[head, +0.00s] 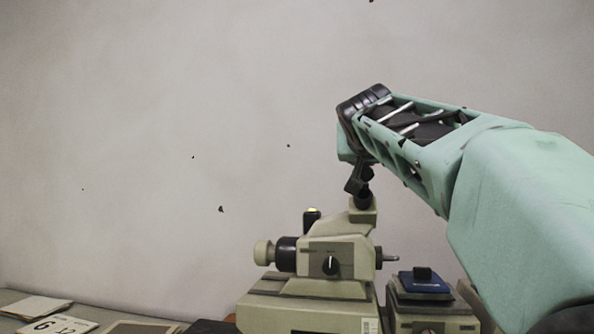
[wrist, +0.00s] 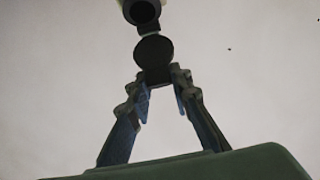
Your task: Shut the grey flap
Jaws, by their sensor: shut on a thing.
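In the wrist view, the two fingers of my gripper (wrist: 158,88) close in on the lower edge of a dark round disc, which looks like the grey flap (wrist: 153,50). The flap shows as near black here. Beyond it is the round end of a dark tube (wrist: 140,10), with a short dark link between the two. The flap stands off from the tube's end. In the head view, small dark parts (head: 358,182) show below the end of my arm, above the beige instrument (head: 335,247). I cannot tell flap from fingertips there.
The beige instrument has a side knob (head: 263,253) and a black dial (head: 331,265). A smaller beige unit with a blue top (head: 424,284) stands to its right. Cards (head: 62,325) lie at the lower left.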

